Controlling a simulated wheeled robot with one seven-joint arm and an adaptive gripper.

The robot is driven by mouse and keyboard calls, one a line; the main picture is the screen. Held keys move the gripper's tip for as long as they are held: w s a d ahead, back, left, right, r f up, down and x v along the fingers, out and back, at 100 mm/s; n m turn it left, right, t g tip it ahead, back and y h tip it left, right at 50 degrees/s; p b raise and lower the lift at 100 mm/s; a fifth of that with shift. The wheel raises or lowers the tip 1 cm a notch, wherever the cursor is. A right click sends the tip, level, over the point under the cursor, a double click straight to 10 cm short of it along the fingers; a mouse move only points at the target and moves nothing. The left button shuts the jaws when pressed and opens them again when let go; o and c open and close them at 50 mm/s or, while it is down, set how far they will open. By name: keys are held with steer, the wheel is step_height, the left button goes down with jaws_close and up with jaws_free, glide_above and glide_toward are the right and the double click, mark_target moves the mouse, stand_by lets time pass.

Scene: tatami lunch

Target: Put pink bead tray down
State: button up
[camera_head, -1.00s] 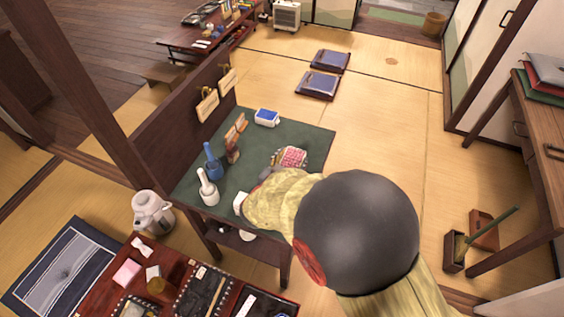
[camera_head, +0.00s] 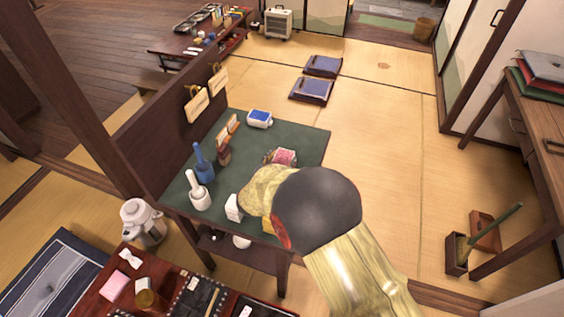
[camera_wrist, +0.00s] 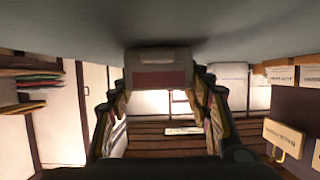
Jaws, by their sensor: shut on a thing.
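My gripper (camera_head: 270,158) is mostly hidden behind my arm and is shut on the tray. In the wrist view my gripper's dark fingers (camera_wrist: 160,110) stand at left and right, and a grey block with a dark red band (camera_wrist: 160,75) shows between them. A broad grey-green surface fills the top of that view. I cannot tell whether the tray touches the table.
A blue-handled tool (camera_head: 202,165), a white mortar-like piece (camera_head: 199,195), a white block (camera_head: 234,207), wooden pieces (camera_head: 225,140) and a blue-and-white box (camera_head: 260,118) stand on the table. A dark board with hanging signs (camera_head: 197,107) borders its left side. The table's right edge strip is clear.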

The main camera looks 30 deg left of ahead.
steer(key=shift+r, duration=0.1)
steer(key=o, duration=1.2)
steer(key=shift+f, duration=0.2)
steer(key=shift+c, duration=0.2)
steer(key=shift+o, duration=0.3)
steer(key=shift+r, duration=0.1)
steer(key=shift+s+r, duration=0.15)
steer(key=p+v, duration=0.4)
steer(key=v, duration=0.7)
steer(key=shift+s+r, duration=0.15)
steer(key=shift+s, duration=0.2)
